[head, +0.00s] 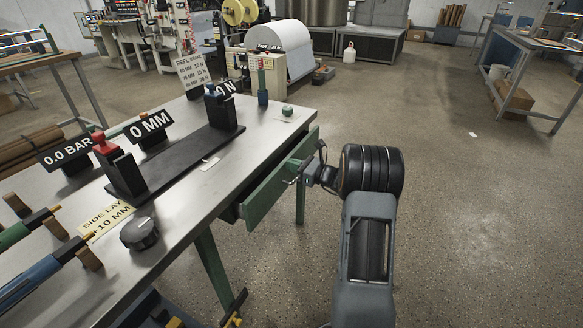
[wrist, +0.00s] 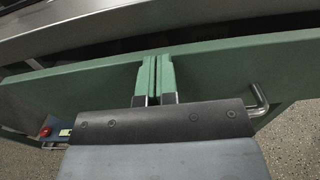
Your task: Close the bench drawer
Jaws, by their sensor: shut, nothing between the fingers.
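The bench drawer has a long green front (head: 268,192). It stands out from under the right edge of the metal-topped bench, partly open. In the wrist view the green front (wrist: 90,88) spans the picture, with a dark gap between it and the bench edge. A metal handle shows on the front at right (wrist: 260,100); its middle is hidden behind my gripper's body. My gripper (head: 304,170) is at the outer face of the drawer front. In the wrist view its two fingers (wrist: 157,72) are together and empty, pointing at the front. I cannot tell whether they touch it.
The bench top (head: 190,200) carries a black fixture (head: 190,160), a dark knob (head: 140,233) and several signs. A green bench leg (head: 300,203) stands behind the drawer. The speckled floor (head: 460,200) to the right of my arm is clear.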

